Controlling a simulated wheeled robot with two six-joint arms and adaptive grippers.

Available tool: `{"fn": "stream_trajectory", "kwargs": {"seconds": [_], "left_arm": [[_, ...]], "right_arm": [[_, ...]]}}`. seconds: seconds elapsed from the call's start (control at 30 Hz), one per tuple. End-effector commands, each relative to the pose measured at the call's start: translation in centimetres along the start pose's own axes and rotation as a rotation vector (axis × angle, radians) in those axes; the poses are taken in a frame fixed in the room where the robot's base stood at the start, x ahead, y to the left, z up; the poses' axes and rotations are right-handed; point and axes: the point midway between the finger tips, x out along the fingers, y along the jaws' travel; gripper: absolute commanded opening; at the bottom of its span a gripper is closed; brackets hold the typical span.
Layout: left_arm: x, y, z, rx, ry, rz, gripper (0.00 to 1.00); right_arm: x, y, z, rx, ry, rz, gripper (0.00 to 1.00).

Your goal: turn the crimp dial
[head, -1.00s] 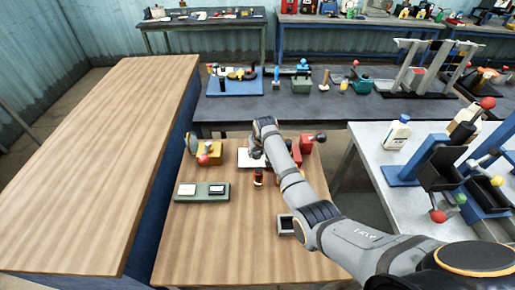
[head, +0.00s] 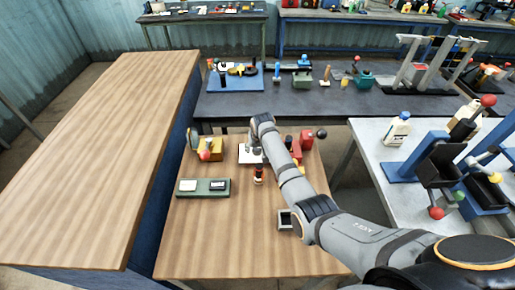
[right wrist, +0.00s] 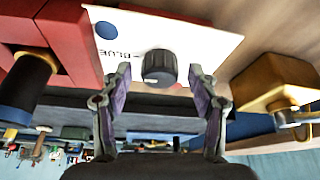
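The crimp dial (right wrist: 159,67) is a dark round knob on a white panel (right wrist: 190,40) marked "BLUE" beside a blue dot. In the right wrist view my right gripper (right wrist: 160,76) is open, with one finger on each side of the dial and a gap visible on both sides. In the head view the right gripper (head: 254,150) is over the white panel (head: 242,158), and the dial is hidden there. My left gripper is not in view.
A red block (right wrist: 75,40) stands close on one side of the panel in the right wrist view, a yellow block (right wrist: 275,80) on the other.

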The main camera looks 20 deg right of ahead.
Motion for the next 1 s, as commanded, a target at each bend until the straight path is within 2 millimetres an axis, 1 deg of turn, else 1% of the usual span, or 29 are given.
{"fn": "stream_trajectory", "kwargs": {"seconds": [0.23, 0.37, 0.47, 0.6, 0.7, 0.83, 0.9, 1.0], "left_arm": [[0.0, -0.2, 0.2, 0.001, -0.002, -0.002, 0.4], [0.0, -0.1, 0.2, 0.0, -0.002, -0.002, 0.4], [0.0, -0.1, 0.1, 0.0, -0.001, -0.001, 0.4], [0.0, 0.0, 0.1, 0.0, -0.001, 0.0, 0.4], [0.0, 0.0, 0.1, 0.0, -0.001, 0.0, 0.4], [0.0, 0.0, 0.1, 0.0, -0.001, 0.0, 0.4], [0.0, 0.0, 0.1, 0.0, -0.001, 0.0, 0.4], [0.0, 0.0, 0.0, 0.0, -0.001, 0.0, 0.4]], "right_arm": [[-0.1, 0.0, 0.0, -0.001, 0.0, 0.0, 0.61], [-1.0, 0.0, -0.1, 0.0, 0.003, -0.001, 0.61], [-2.8, 0.0, -0.1, 0.0, 0.004, -0.001, 0.61], [-6.5, -0.1, -0.1, 0.0, 0.005, -0.002, 0.61], [-8.8, 0.0, -0.1, 0.0, 0.004, -0.001, 0.61], [-10.8, 0.0, -0.1, 0.0, 0.002, 0.0, 0.61], [-11.5, 0.0, 0.0, 0.0, 0.0, 0.0, 0.61], [-12.0, 0.0, 0.0, -0.001, 0.0, -0.001, 0.61]]}}
